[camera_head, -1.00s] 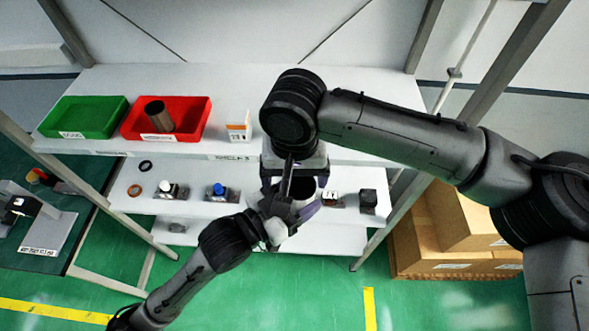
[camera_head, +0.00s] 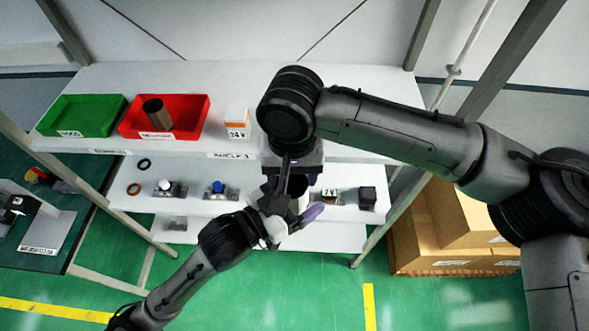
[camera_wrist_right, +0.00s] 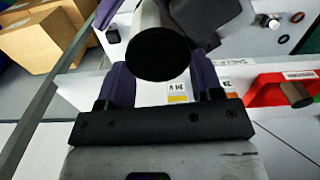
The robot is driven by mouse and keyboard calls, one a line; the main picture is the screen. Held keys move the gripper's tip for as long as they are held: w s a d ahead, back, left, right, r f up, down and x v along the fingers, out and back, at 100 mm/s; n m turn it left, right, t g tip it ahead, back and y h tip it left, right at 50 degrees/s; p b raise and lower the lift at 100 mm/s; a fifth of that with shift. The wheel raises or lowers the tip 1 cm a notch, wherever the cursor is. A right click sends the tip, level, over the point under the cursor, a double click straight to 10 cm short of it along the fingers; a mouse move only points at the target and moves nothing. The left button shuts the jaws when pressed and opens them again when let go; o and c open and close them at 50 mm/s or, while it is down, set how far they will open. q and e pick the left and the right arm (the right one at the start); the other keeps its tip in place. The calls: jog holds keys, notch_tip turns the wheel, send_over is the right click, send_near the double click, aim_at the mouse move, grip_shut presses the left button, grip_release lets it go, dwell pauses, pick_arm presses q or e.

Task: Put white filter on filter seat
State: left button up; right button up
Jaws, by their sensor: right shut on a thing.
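The white filter (camera_wrist_right: 147,17), a white cylinder with a black round end, is between the purple fingers of my right gripper (camera_wrist_right: 163,82) in the right wrist view. In the head view, a small part of the white filter (camera_head: 300,197) shows below my right wrist. My right gripper is shut on it. My left gripper (camera_head: 290,222) is right beside it at the front of the shelf; its fingers are mostly covered, so its opening is unclear. A dark and purple gripper part also shows close to the filter in the right wrist view. I cannot make out the filter seat.
A red bin (camera_head: 193,131) with a brown cylinder (camera_head: 157,114) and a green bin (camera_head: 82,130) stand on the upper shelf, beside a white-orange box (camera_head: 237,122). White (camera_head: 165,186) and blue (camera_head: 217,188) knobbed units and a black block (camera_head: 367,195) sit lower. Cartons (camera_head: 440,235) stand right.

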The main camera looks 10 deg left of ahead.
pick_arm(q)
jog(key=shift+o, duration=0.7)
jog(key=v, duration=0.7)
jog(key=s+a+f+n+g+y, duration=0.3)
jog(key=s+a+f+g+y, duration=0.2)
jog(key=s+f, duration=0.4)
jog(key=s+a+f+n+g+y, duration=0.3)
jog(key=s+f, duration=0.6)
jog(key=f, duration=0.6)
jog(key=a+g+y, duration=0.2)
jog(key=a+y, duration=0.1)
jog(key=shift+f, duration=0.3)
